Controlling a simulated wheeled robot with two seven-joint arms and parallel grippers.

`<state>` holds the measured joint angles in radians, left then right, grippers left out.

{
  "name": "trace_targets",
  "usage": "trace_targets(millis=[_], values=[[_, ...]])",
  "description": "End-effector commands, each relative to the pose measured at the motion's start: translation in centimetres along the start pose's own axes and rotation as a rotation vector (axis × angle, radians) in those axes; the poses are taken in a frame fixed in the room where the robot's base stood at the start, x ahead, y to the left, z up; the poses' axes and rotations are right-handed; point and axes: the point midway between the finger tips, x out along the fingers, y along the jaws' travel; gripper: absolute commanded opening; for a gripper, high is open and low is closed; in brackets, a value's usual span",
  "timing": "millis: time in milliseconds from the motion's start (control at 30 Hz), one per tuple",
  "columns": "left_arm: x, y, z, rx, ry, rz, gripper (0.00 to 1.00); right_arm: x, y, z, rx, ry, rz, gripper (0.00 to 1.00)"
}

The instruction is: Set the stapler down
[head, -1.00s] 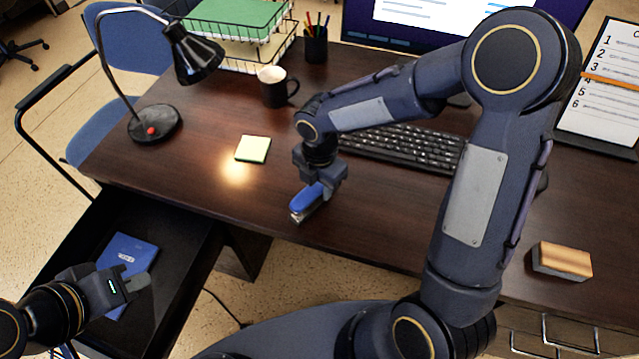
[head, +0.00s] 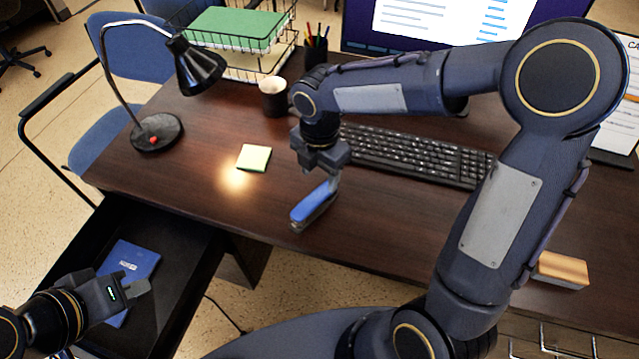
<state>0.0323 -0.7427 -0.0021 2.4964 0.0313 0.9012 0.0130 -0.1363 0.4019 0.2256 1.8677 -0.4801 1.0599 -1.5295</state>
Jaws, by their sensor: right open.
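The blue stapler (head: 314,205) lies on the dark wooden desk (head: 215,205), near its front edge. My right gripper (head: 322,172) is open just above and behind the stapler's far end, pointing down. Whether its fingers still touch the stapler is hard to tell. My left gripper (head: 138,287) is over the open drawer at the lower left, near a blue notebook (head: 128,262) lying in it. Its fingertips are small and dark, and I cannot tell whether they are apart.
A wooden-topped block (head: 562,268) lies at the right. The open drawer (head: 180,262) juts out at the left front.

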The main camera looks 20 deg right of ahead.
Motion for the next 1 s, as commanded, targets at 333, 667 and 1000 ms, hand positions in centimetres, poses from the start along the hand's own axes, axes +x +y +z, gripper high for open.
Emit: trace_targets(millis=[333, 667, 1000], values=[[-0.5, 0.2, -0.2, 0.0, 0.0, 0.0, 0.0, -3.9, 0.0, 0.0, -0.001, 0.0, 0.001, 0.54], [-0.5, 0.2, -0.2, 0.0, 0.0, 0.0, 0.0, -6.7, -5.3, 0.9, 0.472, 0.04, 0.095, 0.54], [-0.5, 0.2, -0.2, 0.0, 0.0, 0.0, 0.0, -8.2, -16.9, -1.8, 1.794, 0.433, 0.297, 0.54]])
